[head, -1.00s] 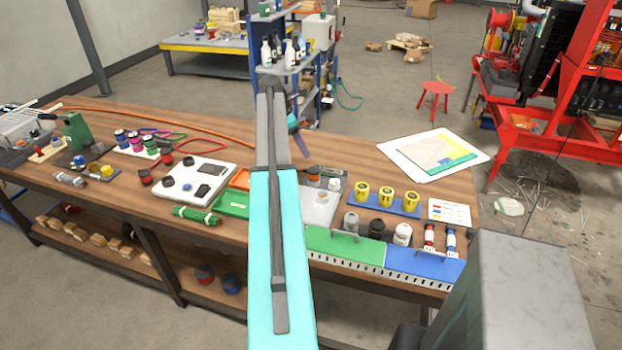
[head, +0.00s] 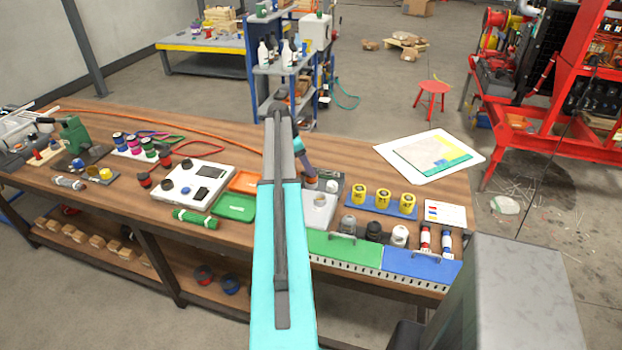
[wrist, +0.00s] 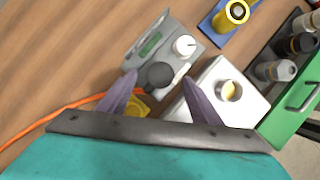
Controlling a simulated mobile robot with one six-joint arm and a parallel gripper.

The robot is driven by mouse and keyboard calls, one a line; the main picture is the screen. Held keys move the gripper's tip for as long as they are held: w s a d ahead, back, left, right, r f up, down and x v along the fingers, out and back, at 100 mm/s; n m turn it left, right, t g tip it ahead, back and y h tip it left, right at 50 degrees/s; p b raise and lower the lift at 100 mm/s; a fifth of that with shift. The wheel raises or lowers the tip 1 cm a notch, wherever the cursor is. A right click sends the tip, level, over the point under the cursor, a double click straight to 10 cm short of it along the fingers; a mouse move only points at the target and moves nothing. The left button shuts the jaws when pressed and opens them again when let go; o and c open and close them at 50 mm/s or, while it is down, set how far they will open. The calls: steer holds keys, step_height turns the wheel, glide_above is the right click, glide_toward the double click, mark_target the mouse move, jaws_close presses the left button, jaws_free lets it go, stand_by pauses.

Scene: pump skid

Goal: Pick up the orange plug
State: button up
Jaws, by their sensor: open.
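My gripper (wrist: 158,82) is open, its two purple fingers spread apart in the wrist view. A dark grey round knob-like thing (wrist: 160,74) shows between the fingertips, and nothing is visibly clamped. Below it, a yellow-orange piece (wrist: 140,107) is partly hidden by the left finger and the gripper body; I cannot tell whether it is the orange plug. In the head view my gripper (head: 308,166) points down over the bench, beside a small orange-brown patch (head: 311,181) at the grey device, mostly hidden by the arm.
A grey device with a green display (wrist: 151,44) and a white knob (wrist: 184,45) lies just beyond the fingers. A white box with a metal cup (wrist: 229,90) is close to the right finger. An orange cable (wrist: 60,116) runs left. Yellow cylinders (head: 381,197) stand on a blue tray.

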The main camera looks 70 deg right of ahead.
steer(key=shift+f, duration=0.1)
stand_by(0.3)
steer(key=shift+p+x, duration=1.15)
steer(key=shift+x, duration=1.4)
steer(key=c, duration=1.3)
steer(key=shift+o, duration=0.2)
steer(key=shift+r+b, duration=1.55)
steer(key=shift+r, duration=3.5)
